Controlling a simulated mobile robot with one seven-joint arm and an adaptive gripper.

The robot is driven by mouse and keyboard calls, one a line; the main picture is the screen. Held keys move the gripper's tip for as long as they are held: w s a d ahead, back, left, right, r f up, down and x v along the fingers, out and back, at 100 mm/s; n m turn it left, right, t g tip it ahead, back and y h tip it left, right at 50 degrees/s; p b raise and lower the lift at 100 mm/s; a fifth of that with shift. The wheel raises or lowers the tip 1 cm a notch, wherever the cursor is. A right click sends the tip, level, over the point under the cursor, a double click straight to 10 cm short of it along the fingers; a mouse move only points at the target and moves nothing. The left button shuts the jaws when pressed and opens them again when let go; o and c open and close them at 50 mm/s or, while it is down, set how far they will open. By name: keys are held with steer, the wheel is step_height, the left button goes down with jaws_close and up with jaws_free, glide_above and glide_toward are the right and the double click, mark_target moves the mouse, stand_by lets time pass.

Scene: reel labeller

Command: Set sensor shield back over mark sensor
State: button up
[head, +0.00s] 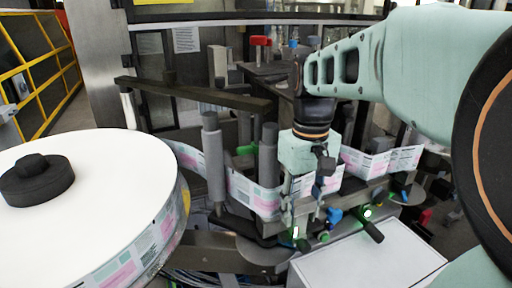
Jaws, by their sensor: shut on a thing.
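My gripper (310,182) points down at the label web (255,192), in front of the rail at the middle of the head view. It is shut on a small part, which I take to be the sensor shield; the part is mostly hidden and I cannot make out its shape. Metal brackets with blue and green fittings (333,216) sit at and just below the fingertips. I cannot tell which of these is the mark sensor, or whether the held part touches it.
A large white label reel (95,172) with a black hub (36,181) fills the left. Grey guide rollers (213,155) stand left of my gripper. A black knob (371,231) sticks out above a white box (368,262) at the lower right. A dark bar (195,93) crosses behind.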

steer(key=o, duration=1.4)
